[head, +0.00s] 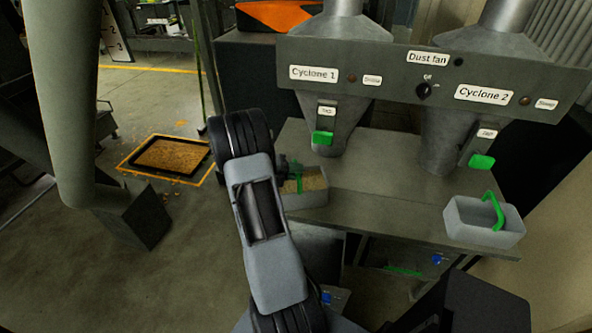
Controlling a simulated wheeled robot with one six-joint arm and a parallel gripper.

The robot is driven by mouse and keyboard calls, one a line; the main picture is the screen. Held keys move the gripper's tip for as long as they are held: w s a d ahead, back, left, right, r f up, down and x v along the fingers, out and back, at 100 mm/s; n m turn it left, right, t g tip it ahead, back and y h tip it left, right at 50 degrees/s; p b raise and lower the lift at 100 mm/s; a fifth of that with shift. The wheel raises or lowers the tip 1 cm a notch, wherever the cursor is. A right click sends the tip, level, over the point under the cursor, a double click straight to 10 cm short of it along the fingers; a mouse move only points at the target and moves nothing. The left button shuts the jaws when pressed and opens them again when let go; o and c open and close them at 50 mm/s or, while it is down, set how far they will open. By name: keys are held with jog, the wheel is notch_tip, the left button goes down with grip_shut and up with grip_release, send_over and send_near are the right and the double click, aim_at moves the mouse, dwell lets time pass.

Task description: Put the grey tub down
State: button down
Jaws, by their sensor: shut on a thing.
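A grey tub (310,198) with a green handle and tan, grainy contents is at the left edge of the grey metal bench, left of the Cyclone 1 funnel. My gripper (292,170) is shut on this tub's green handle. My arm hides the tub's left part and much of the gripper. I cannot tell whether the tub's base touches the bench or hangs just above it. A second grey tub (470,228) with a raised green handle stands on the bench at the right and looks empty.
The bench (385,196) is clear between the two tubs. The Cyclone 1 funnel (335,122) and Cyclone 2 funnel (446,140) hang above it, with green-handled slides, below a labelled panel (392,68). A black-rimmed tray of tan material (170,155) lies on the floor.

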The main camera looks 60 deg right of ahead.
jog(key=c, duration=1.1)
grip_release()
jog(key=shift+r, duration=0.1)
